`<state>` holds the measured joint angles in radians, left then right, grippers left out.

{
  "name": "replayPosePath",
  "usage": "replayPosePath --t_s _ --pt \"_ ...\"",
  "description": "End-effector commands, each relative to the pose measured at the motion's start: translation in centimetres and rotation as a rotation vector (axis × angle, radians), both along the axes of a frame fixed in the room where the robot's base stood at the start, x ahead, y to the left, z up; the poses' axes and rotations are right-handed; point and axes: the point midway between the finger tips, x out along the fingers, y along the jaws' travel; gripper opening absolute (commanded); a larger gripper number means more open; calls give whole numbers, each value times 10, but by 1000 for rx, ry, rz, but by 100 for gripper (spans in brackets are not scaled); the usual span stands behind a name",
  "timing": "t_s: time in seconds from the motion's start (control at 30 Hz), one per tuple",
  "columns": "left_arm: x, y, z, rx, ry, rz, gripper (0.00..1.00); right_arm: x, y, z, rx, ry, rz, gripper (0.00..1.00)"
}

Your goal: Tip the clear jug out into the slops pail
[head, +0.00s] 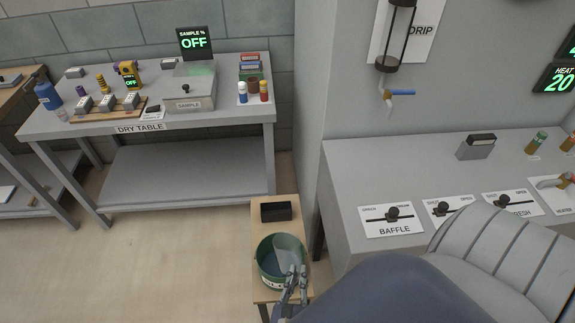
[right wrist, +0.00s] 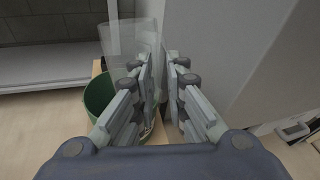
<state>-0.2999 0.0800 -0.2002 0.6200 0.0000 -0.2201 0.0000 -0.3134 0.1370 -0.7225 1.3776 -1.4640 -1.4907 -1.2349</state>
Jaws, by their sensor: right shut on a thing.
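The clear jug (head: 287,250) is over the green slops pail (head: 262,258), at the lower middle of the head view. It looks tilted there, but its exact angle and any contents are hard to make out. My right gripper (head: 294,274) is shut on the jug at the pail's right side. In the right wrist view the jug (right wrist: 128,45) is just left of my right gripper (right wrist: 162,65), and the pail (right wrist: 98,95) is beyond and below. The pail has a white label, partly hidden by the gripper. My left gripper is not in view.
The pail stands on a small wooden stand (head: 262,222) with a black tray (head: 276,211) behind it. A grey wall column (head: 312,100) and a bench with a baffle slider (head: 392,215) are close on the right. The dry table (head: 140,127) is at the back left. Floor is clear left of the stand.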

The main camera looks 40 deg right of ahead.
Motion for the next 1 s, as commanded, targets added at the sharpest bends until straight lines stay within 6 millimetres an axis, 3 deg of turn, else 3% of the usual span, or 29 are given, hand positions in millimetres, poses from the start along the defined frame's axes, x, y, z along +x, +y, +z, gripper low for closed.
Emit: replayPosePath --t_s 0.03,0.53,1.0 --pt "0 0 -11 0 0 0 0 1 0 -7 -6 -23 1 0" --pt "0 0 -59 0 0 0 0 4 -1 -20 -54 -230 4 0" --pt "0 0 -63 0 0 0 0 4 -1 -17 -62 -270 3 0"
